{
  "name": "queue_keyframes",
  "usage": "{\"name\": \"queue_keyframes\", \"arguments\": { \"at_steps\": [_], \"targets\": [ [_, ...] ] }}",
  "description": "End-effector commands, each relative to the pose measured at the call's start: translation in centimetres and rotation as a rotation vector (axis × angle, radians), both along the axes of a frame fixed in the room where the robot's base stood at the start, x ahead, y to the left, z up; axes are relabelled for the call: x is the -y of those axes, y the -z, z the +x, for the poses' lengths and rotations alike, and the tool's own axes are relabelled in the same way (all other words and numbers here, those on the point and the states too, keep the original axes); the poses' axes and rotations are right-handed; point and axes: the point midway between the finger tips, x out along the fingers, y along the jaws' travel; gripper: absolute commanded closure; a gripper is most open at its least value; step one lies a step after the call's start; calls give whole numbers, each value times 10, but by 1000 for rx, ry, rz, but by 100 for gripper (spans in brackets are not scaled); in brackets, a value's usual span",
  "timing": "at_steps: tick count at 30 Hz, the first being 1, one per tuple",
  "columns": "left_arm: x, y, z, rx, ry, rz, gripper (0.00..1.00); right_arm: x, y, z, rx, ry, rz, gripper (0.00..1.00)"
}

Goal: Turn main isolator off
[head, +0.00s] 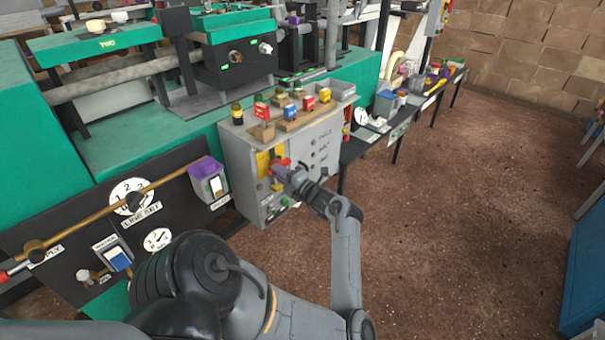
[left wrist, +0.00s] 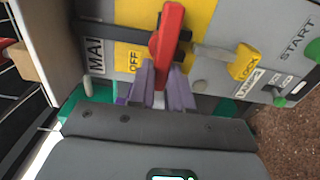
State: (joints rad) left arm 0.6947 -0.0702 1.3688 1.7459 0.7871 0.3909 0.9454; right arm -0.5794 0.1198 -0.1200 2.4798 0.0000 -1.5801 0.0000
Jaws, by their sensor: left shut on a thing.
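The main isolator is a red lever handle (left wrist: 168,42) on a yellow plate (left wrist: 130,62) on the front of a grey control cabinet (head: 240,165). In the left wrist view an OFF label shows on the yellow plate beside the handle, next to a partly hidden label reading "MAI". My left gripper (left wrist: 160,88) has its purple fingers on both sides of the handle's lower end and is shut on it. The gripper also shows at the cabinet front in the head view (head: 281,171). It hides part of the handle there. The right gripper does not show.
A yellow lever (left wrist: 238,60) beside a lock label and green knobs (left wrist: 313,50) sit close to the handle. A panel with dials (head: 130,195) is at the left. The floor (head: 450,230) at the right is clear.

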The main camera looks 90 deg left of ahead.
Motion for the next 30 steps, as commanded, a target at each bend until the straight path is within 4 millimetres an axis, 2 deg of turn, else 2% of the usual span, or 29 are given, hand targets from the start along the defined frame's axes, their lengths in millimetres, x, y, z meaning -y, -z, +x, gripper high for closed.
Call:
{"name": "queue_keyframes", "arguments": {
  "at_steps": [3, 4, 8, 20, 30],
  "targets": [
    [0, -1, 1, 4, 2, 3, 100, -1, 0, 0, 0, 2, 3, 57],
    [0, -1, 1, 4, 2, 3, 76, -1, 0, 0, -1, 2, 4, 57],
    [0, 0, 1, 2, 1, 2, 57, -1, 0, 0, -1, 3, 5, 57],
    [3, 0, 4, 1, 2, -1, 55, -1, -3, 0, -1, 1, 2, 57],
    [40, -2, 39, 2, 4, -4, 55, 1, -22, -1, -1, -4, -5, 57]
  ]
}}
